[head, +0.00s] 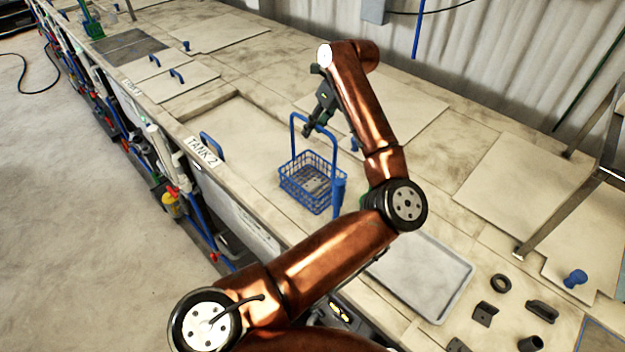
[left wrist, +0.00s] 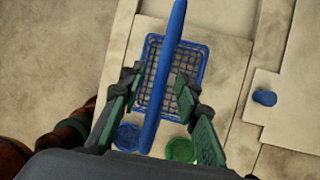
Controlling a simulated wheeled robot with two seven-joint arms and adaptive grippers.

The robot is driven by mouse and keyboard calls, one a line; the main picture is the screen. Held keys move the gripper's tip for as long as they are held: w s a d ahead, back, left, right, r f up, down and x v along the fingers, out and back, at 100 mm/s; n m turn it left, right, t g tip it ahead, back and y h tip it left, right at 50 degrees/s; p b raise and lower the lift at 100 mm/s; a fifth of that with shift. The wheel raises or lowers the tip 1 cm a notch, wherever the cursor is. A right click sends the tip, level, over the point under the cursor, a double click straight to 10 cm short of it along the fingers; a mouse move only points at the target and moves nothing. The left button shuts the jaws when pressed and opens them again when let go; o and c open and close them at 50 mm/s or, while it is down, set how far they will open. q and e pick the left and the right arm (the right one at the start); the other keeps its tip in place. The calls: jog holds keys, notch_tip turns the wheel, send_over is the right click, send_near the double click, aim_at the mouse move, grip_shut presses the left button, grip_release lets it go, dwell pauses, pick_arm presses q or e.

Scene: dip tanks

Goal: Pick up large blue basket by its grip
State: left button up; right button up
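The large blue basket (head: 303,186) is an open wire basket standing upright at the tank 2 part of the bench. Its tall grip arches over it; one side post (head: 293,135) is clear in the head view. In the left wrist view, the grip bar (left wrist: 167,72) runs between the fingers, with the basket mesh (left wrist: 196,62) below. My left gripper (head: 309,129) is at the top of the grip, pointing down. In the left wrist view (left wrist: 160,80) its fingers are apart, one on each side of the bar, with gaps visible. My right gripper is not in view.
A blue upright container (head: 338,196) stands close beside the basket; a green round one (left wrist: 181,150) is near it. A grey tray (head: 425,282) and several small dark parts lie at right. Pale lids with blue handles lie along the bench. A metal frame (head: 570,205) stands right.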

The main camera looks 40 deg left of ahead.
pick_arm(q)
grip_shut()
dwell(0.3)
jog(key=shift+r, duration=0.1)
dwell(0.5)
